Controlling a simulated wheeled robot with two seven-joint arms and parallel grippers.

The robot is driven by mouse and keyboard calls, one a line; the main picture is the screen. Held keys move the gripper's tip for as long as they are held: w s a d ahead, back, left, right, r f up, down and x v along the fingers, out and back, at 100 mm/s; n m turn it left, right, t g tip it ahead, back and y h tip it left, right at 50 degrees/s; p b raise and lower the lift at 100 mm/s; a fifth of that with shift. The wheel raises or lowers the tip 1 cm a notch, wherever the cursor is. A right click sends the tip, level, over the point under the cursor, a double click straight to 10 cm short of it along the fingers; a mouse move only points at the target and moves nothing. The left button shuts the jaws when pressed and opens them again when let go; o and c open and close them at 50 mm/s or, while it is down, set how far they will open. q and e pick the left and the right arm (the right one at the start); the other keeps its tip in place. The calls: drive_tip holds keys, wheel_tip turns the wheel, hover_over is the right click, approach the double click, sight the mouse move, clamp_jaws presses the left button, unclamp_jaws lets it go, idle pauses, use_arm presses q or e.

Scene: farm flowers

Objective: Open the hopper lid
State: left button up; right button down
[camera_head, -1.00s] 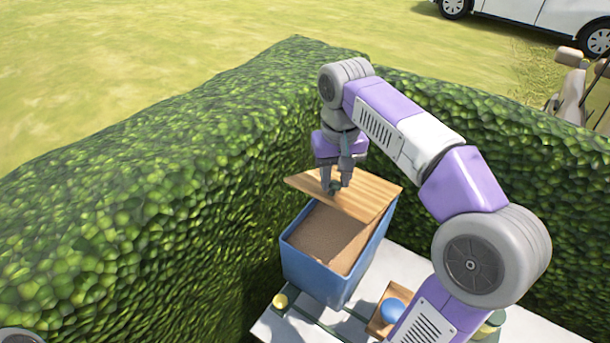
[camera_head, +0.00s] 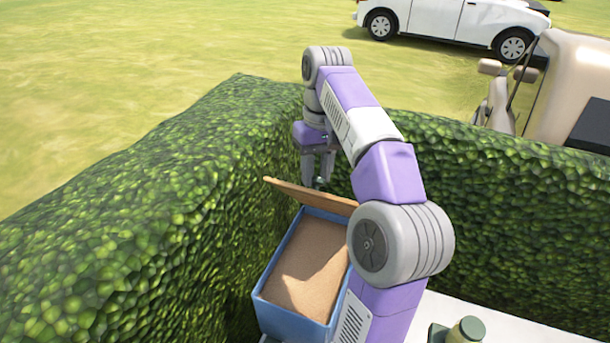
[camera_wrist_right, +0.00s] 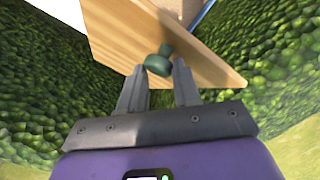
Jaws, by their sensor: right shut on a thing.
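The blue hopper (camera_head: 263,305) stands in the corner of the hedge, with brown grainy contents (camera_head: 312,262) showing. Its wooden lid (camera_head: 308,197) is raised at the back and steeply tilted, seen nearly edge-on in the head view. The wrist view shows the lid's wooden face (camera_wrist_right: 118,32) with a dark green knob (camera_wrist_right: 158,62). My right gripper (camera_head: 318,182) is behind the raised lid, its fingers shut on the knob. The fingertips also show on either side of the knob in the wrist view (camera_wrist_right: 161,78). My left gripper is out of view.
A green hedge (camera_head: 130,230) closes in the hopper on the left and behind. A white table top (camera_head: 480,312) with a green-lidded jar (camera_head: 466,331) is at the lower right. A white car (camera_head: 450,20) and a beige vehicle (camera_head: 575,85) stand beyond the hedge.

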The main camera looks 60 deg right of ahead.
drive_tip(key=shift+s+d+f, duration=0.25)
drive_tip(key=c, duration=1.1)
unclamp_jaws()
drive_tip(key=o, duration=0.3)
drive_tip(key=shift+s+d, duration=0.2)
drive_tip(key=shift+d, duration=0.2)
drive_tip(key=shift+w+a, duration=0.15)
drive_tip(key=shift+a, duration=0.05)
drive_tip(key=shift+d, duration=0.1)
drive_tip(key=shift+w, duration=0.1)
